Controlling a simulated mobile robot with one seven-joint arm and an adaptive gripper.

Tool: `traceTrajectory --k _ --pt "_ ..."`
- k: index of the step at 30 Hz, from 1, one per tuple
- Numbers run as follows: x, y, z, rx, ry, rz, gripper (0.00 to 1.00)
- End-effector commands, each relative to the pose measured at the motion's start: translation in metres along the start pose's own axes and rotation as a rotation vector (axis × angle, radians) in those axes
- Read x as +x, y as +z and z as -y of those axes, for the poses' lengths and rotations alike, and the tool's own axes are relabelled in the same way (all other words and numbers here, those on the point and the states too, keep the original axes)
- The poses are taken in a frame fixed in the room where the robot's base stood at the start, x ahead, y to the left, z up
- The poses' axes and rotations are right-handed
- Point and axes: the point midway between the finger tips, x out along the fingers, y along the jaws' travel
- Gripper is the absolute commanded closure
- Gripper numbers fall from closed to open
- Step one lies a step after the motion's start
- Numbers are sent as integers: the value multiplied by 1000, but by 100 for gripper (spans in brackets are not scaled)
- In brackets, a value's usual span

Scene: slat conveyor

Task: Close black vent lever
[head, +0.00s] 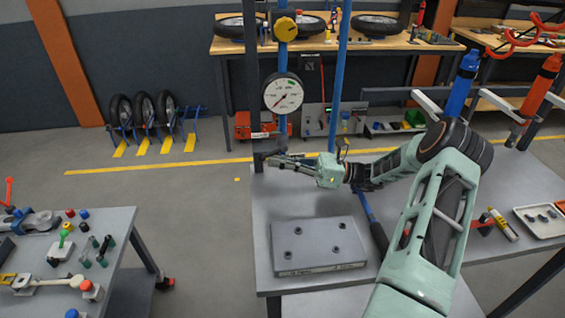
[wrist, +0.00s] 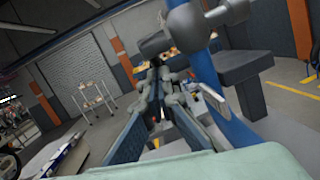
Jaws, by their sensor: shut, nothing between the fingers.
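A blue vertical pipe (head: 283,55) rises at the back left of the grey table and carries a round white gauge (head: 283,95). Dark fittings (head: 258,161) show low beside the pipe; I cannot tell for sure which part is the black vent lever. My gripper (head: 276,161) is shut and empty, reaching left to these fittings near the pipe's foot. In the wrist view my gripper (wrist: 165,80) points at a dark cylindrical part (wrist: 186,27) above its tips, with the blue pipe (wrist: 208,80) just right. I cannot tell whether the fingers touch anything.
A yellow knob (head: 285,28) tops the gauge pipe, and a second blue pipe (head: 340,60) stands to its right. A grey plate with holes (head: 318,258) lies on the table front. A blue-handled tool (head: 368,208) is beside it. A cluttered table (head: 120,222) stands left across open floor.

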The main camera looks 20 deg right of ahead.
Motion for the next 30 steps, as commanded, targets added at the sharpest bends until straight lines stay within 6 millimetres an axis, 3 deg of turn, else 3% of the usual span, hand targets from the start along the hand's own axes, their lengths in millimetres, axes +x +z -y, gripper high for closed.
traceTrajectory --k 30 --pt "10 3 -2 -1 0 -2 100"
